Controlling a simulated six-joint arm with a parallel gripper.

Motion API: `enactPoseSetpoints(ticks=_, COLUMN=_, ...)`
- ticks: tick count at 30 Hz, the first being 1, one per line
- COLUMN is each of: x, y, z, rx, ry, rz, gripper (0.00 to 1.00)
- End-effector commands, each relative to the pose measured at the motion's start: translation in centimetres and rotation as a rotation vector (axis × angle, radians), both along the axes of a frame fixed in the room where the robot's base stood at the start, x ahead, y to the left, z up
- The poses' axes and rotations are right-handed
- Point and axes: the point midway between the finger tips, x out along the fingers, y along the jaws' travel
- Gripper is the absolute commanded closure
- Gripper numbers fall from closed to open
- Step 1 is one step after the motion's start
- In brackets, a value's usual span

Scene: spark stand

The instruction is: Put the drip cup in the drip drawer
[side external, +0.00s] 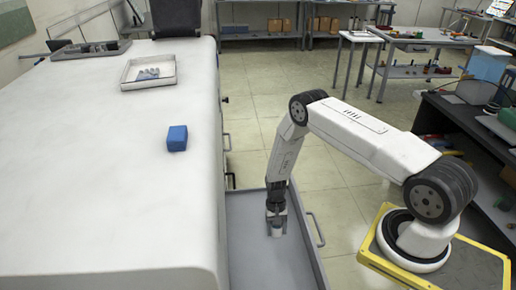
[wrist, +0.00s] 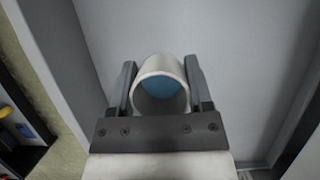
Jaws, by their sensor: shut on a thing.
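The drip cup (wrist: 161,66) is a small white cup with a blue inside, seen from above in the wrist view. My gripper (wrist: 161,80) is shut on it, with one finger on each side. In the side view my gripper (side external: 276,216) points down inside the open grey drip drawer (side external: 256,270), with the cup (side external: 276,230) between its fingers. The cup is upright, at or just above the drawer floor; I cannot tell whether it touches. The drawer is pulled out from the white counter, and its floor around the cup is bare.
The white counter (side external: 100,190) stands left of the drawer. A blue block (side external: 177,138) and a clear tray (side external: 148,72) with small grey pieces lie on it. A dark workbench stands at the right.

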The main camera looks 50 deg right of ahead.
Motion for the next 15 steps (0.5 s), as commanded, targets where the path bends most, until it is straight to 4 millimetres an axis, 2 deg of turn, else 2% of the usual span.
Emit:
enactPoseSetpoints(ticks=6, x=1.0, y=-0.2, z=-1.2, rx=0.001, ry=0.001, rz=0.000, gripper=1.00)
enactPoseSetpoints(ticks=15, x=1.2, y=-0.2, z=-1.4, rx=0.000, ry=0.000, rz=0.000, gripper=1.00)
